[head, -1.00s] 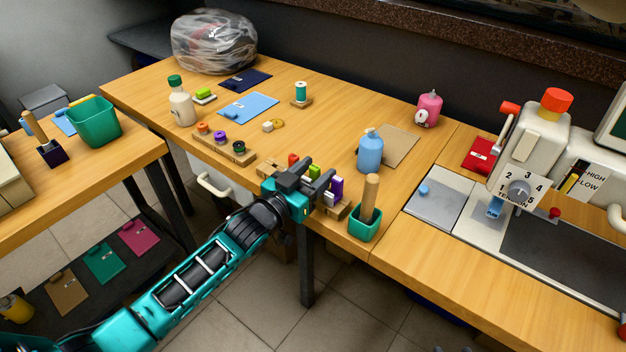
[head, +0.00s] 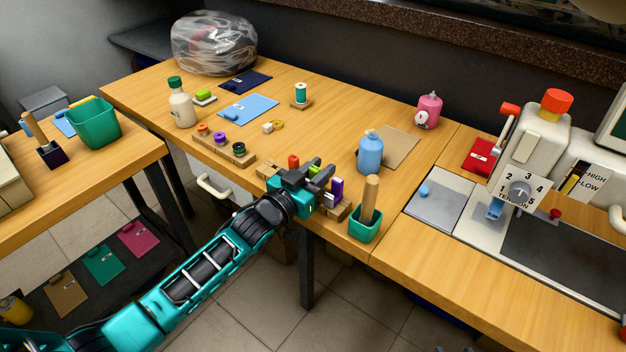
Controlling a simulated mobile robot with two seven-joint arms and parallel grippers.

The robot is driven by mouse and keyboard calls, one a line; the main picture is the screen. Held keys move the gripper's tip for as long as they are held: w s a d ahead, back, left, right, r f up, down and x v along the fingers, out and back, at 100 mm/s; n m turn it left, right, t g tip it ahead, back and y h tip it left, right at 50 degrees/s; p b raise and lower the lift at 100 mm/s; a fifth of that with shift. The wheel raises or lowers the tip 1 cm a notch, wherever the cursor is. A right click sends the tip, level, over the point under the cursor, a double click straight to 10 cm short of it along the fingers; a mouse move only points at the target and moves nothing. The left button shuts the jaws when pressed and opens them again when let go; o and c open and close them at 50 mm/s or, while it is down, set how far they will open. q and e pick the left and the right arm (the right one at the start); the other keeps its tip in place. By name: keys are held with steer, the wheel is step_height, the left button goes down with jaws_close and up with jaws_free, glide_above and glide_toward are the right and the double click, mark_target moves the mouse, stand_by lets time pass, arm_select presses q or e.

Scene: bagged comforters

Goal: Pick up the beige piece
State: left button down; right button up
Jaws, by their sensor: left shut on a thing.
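My left gripper (head: 312,178) comes in from the left over a row of small coloured pieces at the front edge of the wooden table. Its jaws are shut on a small piece that the fingers mostly hide, so I cannot tell its colour. A pale, beige-looking piece (head: 328,199) shows just beside the fingers, next to a purple piece (head: 337,188). A red piece (head: 293,161) and a green piece (head: 313,170) stand at the far side of the gripper. The wooden rack (head: 342,211) under them is partly hidden. My right gripper is not in view.
A green pot (head: 364,228) with a wooden handle stands close to the right. A spool rack (head: 226,150) is to the left.

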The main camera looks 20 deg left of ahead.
arm_select(q)
steer(key=shift+r, duration=0.15)
step_height(320, 180, up, 20)
steer(key=p, duration=0.4)
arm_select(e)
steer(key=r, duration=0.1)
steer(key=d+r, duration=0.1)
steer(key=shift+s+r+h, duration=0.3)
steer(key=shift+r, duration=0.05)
arm_select(q)
step_height(320, 180, down, 16)
steer(key=b, duration=0.3)
steer(key=shift+r, duration=0.25)
steer(key=shift+f, duration=2.2)
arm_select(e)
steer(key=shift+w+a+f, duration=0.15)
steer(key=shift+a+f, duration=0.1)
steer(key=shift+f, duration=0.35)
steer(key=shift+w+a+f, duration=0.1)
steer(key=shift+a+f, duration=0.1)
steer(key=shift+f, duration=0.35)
arm_select(q)
steer(key=shift+f, duration=0.1)
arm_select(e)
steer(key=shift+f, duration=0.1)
